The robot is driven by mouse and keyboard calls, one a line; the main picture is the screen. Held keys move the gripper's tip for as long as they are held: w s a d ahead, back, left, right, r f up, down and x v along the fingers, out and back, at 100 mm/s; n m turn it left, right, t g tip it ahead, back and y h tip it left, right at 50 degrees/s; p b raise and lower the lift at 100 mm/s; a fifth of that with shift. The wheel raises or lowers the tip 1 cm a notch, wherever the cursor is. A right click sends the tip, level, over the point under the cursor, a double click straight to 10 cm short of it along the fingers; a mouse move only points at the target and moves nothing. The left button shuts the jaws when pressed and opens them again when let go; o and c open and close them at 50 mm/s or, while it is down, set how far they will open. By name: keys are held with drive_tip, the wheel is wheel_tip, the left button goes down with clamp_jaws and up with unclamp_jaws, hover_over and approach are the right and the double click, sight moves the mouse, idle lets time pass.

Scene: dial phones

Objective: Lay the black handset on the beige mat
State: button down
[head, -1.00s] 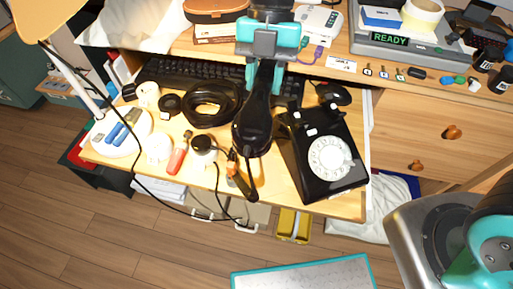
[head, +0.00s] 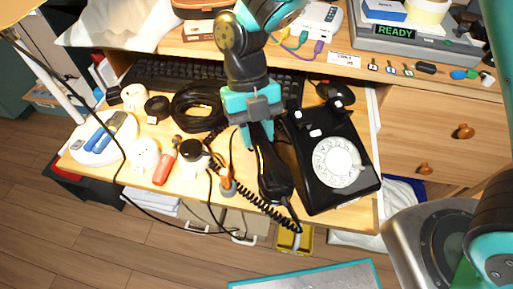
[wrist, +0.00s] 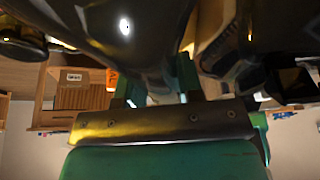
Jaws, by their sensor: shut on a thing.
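The black handset (head: 268,165) hangs from my gripper (head: 256,122) in the head view, its lower end toward the desk's front edge. My gripper is shut on its upper part. The black dial phone (head: 318,190) stands just right of the handset, with its cradle bare. A coiled cord (head: 251,197) runs beside the handset's lower end. In the wrist view, my gripper (wrist: 160,85) has the dark handset (wrist: 135,35) between its teal fingers. I cannot pick out a beige mat in either view, and the handset's height above the desk is unclear.
A black cable coil (head: 183,112), a red-handled tool (head: 164,169), a small round black-topped item (head: 191,150) and a white dish (head: 91,150) lie left of the handset. A keyboard (head: 165,75) is behind. The desk is crowded, with small bare patches near its front edge.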

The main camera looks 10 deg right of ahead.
drive_tip(key=shift+f+b, duration=0.45)
drive_tip(key=shift+f, duration=1.9)
drive_tip(key=c, duration=0.8)
unclamp_jaws()
